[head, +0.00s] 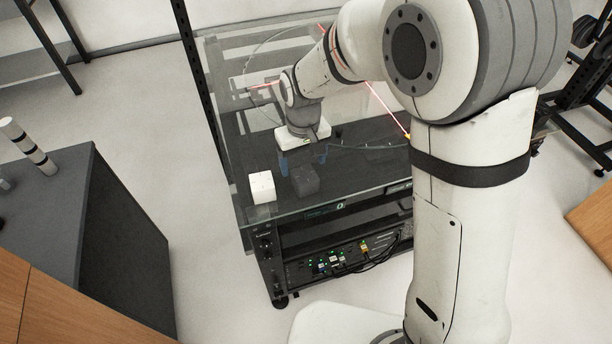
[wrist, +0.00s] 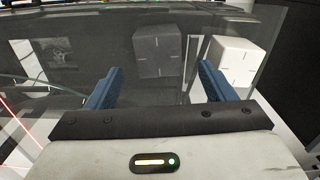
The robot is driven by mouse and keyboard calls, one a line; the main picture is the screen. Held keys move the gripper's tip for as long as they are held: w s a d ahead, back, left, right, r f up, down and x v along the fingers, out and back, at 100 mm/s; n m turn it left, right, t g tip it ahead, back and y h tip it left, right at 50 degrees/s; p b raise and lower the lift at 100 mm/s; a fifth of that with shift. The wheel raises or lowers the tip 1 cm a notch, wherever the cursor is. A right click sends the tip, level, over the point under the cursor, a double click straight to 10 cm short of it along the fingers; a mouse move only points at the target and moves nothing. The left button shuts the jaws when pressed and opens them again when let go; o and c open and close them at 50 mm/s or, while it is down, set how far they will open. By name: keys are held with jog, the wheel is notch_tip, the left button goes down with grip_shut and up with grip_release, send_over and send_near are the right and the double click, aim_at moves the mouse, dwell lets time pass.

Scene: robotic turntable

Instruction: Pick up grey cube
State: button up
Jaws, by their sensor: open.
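The grey cube (head: 305,180) is dark and sits on the glass top of the cart, just right of a white cube (head: 262,187). In the wrist view the grey cube (wrist: 159,52) lies ahead of my fingers and between their lines, with the white cube (wrist: 230,62) to its right, beyond the right finger. My gripper (head: 302,165) has blue fingers and points down behind the grey cube in the head view. In the wrist view my gripper (wrist: 161,80) is open, with nothing between the fingers. Whether the fingertips touch the glass cannot be told.
The glass top (head: 350,185) is clear to the right of the grey cube. The white cube stands close on the left, near the glass's front left corner. A dark cabinet (head: 110,240) with a striped cylinder (head: 28,146) stands at the left.

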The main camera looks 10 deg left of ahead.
aim_at(305, 174)
jog(key=f, duration=0.3)
jog(key=f+p, duration=0.1)
jog(key=f, duration=0.3)
jog(key=shift+s+d, duration=0.2)
jog(key=shift+c, duration=0.5)
jog(key=shift+r, duration=0.1)
jog(key=c, duration=1.1)
